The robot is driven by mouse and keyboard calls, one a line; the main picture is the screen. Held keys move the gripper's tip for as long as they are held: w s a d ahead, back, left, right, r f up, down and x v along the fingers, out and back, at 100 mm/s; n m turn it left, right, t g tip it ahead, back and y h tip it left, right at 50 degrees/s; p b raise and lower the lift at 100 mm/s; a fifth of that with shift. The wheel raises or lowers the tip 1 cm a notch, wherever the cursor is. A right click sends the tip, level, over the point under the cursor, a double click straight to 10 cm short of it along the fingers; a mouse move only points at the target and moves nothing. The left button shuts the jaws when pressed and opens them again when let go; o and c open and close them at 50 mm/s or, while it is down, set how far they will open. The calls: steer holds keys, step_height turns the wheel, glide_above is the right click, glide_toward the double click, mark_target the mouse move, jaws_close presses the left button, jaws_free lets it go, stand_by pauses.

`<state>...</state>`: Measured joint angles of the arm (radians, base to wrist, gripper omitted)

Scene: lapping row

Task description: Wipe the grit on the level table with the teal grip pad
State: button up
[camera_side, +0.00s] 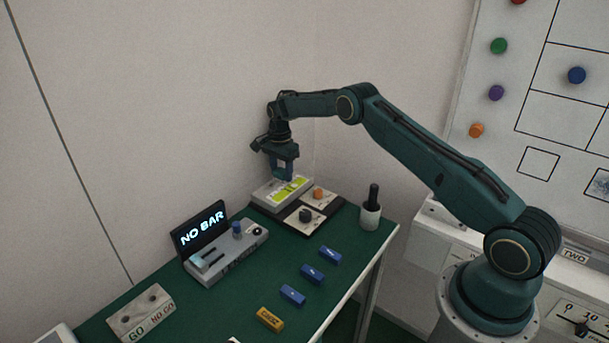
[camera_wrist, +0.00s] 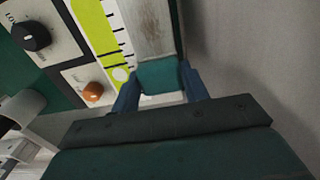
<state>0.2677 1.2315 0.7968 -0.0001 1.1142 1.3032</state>
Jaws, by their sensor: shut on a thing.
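My gripper (camera_side: 284,173) points down over the grey level table (camera_side: 267,199) at the back of the bench. In the wrist view my gripper (camera_wrist: 160,90) has its blue fingers shut on the teal grip pad (camera_wrist: 162,76). The pad lies at or just above the near end of the level table's grey top (camera_wrist: 153,14); I cannot tell if it touches. Dull smudges that look like grit (camera_wrist: 152,40) show on that top beside the yellow-green scale (camera_wrist: 96,25). The pad is hard to make out in the side view.
A white cup with a black handle (camera_side: 371,212) stands right. A NO BAR display (camera_side: 201,229) and several blue blocks (camera_side: 312,274) are nearer. The wall is close behind.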

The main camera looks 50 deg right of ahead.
mark_target(262, 192)
steer(key=shift+d, duration=1.6)
steer(key=shift+a, duration=6.1)
step_height(262, 192, up, 8)
steer(key=shift+d, duration=0.15)
steer(key=shift+s+r, duration=0.1)
steer(key=shift+r, duration=0.05)
